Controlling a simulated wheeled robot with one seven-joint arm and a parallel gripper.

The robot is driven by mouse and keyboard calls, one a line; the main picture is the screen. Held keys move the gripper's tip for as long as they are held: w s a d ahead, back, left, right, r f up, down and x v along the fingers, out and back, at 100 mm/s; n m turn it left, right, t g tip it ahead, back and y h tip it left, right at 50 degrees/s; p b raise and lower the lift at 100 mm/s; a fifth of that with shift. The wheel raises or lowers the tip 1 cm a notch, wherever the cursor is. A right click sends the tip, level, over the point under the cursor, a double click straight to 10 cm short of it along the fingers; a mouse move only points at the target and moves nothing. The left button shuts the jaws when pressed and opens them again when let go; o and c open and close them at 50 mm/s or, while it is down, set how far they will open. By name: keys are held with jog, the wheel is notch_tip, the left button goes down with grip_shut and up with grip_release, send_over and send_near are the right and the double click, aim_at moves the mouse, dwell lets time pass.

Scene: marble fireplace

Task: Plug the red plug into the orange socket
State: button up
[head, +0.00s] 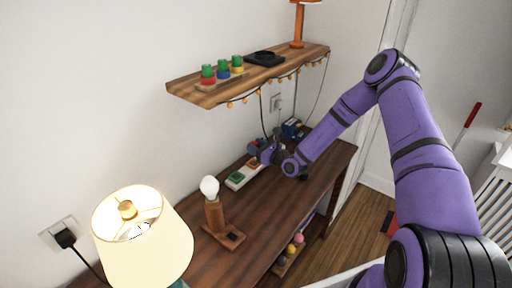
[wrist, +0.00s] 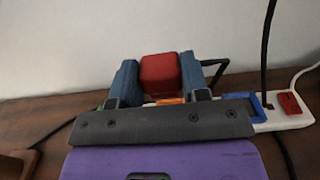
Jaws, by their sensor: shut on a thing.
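My gripper (wrist: 158,82) is shut on the red plug (wrist: 160,72), with one blue finger on each side of it. In the wrist view a strip of orange (wrist: 170,101), likely the orange socket, shows just below the plug. I cannot tell whether plug and socket touch, and the plug's prongs are hidden. The white power strip (wrist: 285,118) runs behind my gripper, with a blue socket (wrist: 240,96) and a red piece (wrist: 290,103) to the right. In the head view my gripper (head: 262,151) is over the strip (head: 232,186), near its green socket (head: 237,177).
A bulb lamp (head: 214,208) on a wooden base stands in front of the strip. A shaded lamp (head: 142,240) is at the lower left. A wall shelf (head: 215,94) with stacked coloured pieces hangs above. Cords hang by the wall outlet (head: 277,102). The table's right part is mostly clear.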

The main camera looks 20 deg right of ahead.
jog(key=shift+f, duration=0.15)
jog(key=shift+f, duration=2.75)
jog(key=shift+s+f, duration=0.1)
jog(key=shift+f, duration=0.5)
jog(key=o, duration=1)
jog(key=shift+c, duration=0.2)
jog(key=v, duration=1.1)
jog(key=shift+r, duration=0.1)
